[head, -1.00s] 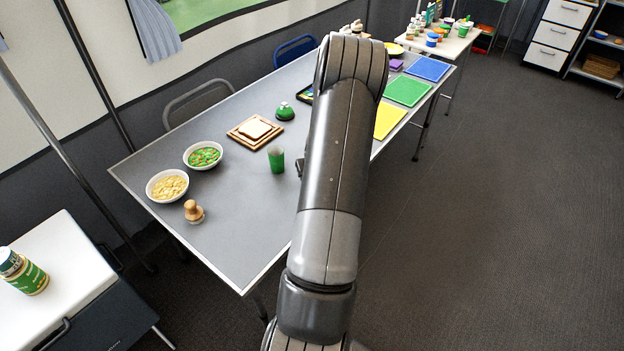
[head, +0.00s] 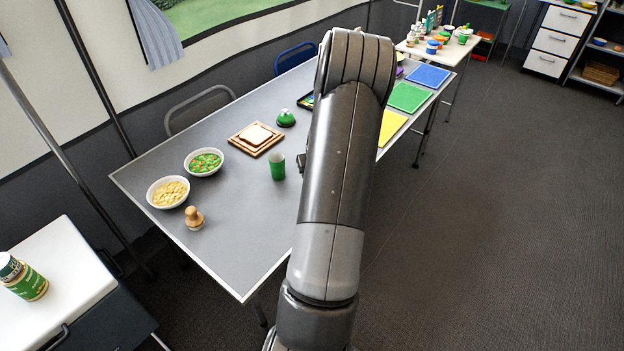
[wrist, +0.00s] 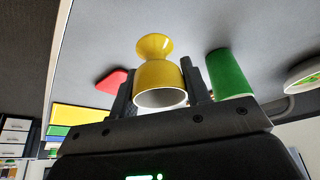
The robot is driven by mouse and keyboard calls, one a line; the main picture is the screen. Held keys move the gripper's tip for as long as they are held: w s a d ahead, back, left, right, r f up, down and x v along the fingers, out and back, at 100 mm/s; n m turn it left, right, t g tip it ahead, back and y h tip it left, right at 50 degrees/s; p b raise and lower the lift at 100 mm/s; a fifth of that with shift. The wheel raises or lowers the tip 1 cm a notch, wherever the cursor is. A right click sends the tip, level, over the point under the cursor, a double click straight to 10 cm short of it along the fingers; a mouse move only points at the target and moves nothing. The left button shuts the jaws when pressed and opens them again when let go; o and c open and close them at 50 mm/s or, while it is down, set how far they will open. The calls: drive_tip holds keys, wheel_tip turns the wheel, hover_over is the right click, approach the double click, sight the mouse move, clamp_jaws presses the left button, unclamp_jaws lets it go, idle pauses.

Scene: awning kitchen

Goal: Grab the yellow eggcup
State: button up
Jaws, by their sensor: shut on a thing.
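The yellow eggcup (wrist: 157,72) shows in the wrist view, between the two fingers of my gripper (wrist: 160,92). My gripper is shut on it, with one finger against each side. The eggcup's white-rimmed open end faces the wrist camera and its flared foot points away. In the head view my arm hides the eggcup and the gripper. I cannot tell for sure whether the eggcup still touches the table.
A green cup (wrist: 231,74) stands close beside the right finger; it also shows in the head view (head: 277,167). A red item (wrist: 112,82) lies left of the gripper. A sandwich board (head: 256,139), two bowls and a wooden stamp-like object (head: 194,217) are on the grey table (head: 235,235).

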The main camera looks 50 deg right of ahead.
drive_tip(key=s+d+r, duration=0.2)
drive_tip(key=s+r, duration=0.4)
drive_tip(key=s, duration=0.5)
drive_tip(key=shift+r, duration=0.15)
